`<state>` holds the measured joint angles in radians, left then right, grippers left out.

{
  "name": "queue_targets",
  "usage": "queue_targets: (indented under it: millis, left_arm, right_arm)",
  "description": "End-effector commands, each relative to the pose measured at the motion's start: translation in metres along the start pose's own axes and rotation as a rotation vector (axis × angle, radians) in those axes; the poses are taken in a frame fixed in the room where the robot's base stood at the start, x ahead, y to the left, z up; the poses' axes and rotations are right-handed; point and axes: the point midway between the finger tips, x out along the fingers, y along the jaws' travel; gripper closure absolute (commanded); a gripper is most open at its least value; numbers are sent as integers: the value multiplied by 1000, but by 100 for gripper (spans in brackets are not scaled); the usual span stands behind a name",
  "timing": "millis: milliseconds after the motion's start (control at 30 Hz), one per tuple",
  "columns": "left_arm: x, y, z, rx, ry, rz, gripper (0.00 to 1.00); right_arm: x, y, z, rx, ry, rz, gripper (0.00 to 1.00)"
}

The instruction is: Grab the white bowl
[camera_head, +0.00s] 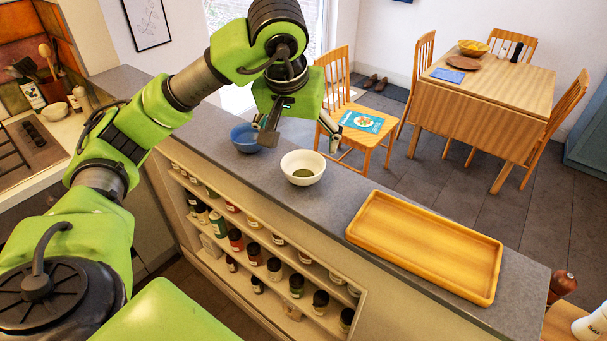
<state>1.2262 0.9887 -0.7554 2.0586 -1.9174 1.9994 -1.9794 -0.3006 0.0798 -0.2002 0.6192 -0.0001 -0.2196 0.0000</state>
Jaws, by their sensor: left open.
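The white bowl (303,168) stands upright on the grey counter, near the middle of the head view. Something green lies in its bottom. My left gripper (300,138) hangs from the green arm just above and behind the bowl, with its fingers apart: one dark finger to the left, the other to the right near the chair. It holds nothing, and I cannot tell whether it touches the bowl. My right gripper does not show.
A blue bowl (246,138) stands close left of the white bowl, partly near my left finger. A wooden tray (425,246) lies to the right on the counter (338,200). Bare counter lies between bowl and tray. Jars fill the shelves below. A chair (368,140) and table (490,95) stand behind.

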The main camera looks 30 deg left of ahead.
Motion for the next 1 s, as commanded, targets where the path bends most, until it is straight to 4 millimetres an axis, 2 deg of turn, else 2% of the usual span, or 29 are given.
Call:
queue_targets:
  millis: [33, 200, 467, 800, 1000]
  left_arm:
    - [10, 0, 2, 1, -6, -1, 17]
    - [32, 0, 1, -1, -5, -1, 17]
    - [48, -1, 2, 0, -3, -1, 17]
    - [87, -2, 8, 0, -4, 0, 17]
    - [95, -1, 8, 1, 0, 1, 17]
  right_arm:
    - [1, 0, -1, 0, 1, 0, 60]
    - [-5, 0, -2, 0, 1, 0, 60]
    - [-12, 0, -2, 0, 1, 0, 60]
    - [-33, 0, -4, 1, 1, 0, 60]
    - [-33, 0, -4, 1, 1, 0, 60]
